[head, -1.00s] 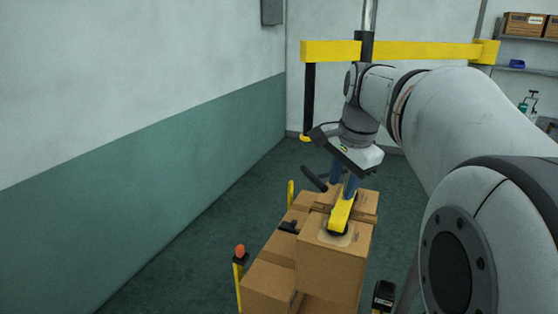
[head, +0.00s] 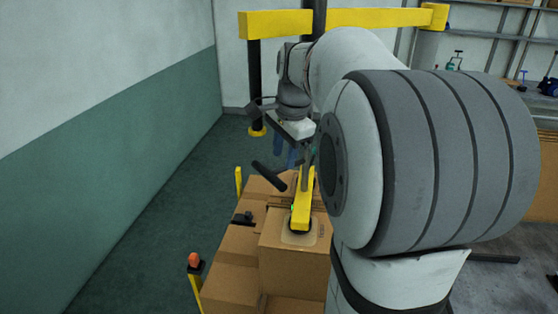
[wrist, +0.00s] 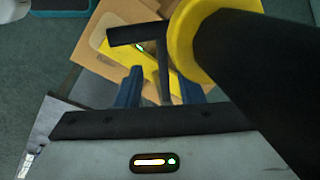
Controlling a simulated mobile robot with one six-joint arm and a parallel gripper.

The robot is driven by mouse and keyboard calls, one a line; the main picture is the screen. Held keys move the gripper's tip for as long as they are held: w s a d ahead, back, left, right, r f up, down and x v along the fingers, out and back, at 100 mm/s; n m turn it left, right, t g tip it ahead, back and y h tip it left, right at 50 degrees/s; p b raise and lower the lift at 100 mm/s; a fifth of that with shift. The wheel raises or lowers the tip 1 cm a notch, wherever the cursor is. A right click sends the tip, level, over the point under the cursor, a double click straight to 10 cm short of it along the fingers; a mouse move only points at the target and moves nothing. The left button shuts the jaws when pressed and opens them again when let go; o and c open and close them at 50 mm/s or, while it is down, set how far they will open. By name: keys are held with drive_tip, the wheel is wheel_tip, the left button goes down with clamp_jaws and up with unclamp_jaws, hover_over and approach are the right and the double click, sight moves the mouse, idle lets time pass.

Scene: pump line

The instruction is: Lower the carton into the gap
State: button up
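The carton (head: 294,266) is a brown box with its top above the neighbouring carton on its left. A yellow lifter arm (head: 302,206) ends on the carton's top in a dark round cup; it also shows in the wrist view (wrist: 148,68) with a green light. My gripper (head: 287,156) is above and behind the lifter arm. In the wrist view, my gripper's blue fingers (wrist: 160,85) stand apart, with a dark stem and the yellow arm seen between them, apparently untouched. The gap and the carton's underside are hidden.
Other cartons (head: 230,280) are packed left of and behind the carton. A yellow post with an orange top (head: 194,270) stands at the front left. A yellow beam (head: 280,23) spans the back. The floor (head: 145,215) along the left wall is clear.

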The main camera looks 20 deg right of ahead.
sight(280, 169)
drive_tip(key=shift+w+a+f, duration=0.15)
drive_tip(key=shift+w+f, duration=0.05)
drive_tip(key=shift+f, duration=0.75)
drive_tip(key=shift+w+a+f, duration=0.1)
drive_tip(key=shift+w+f, duration=0.1)
drive_tip(key=shift+f, duration=0.7)
clamp_jaws()
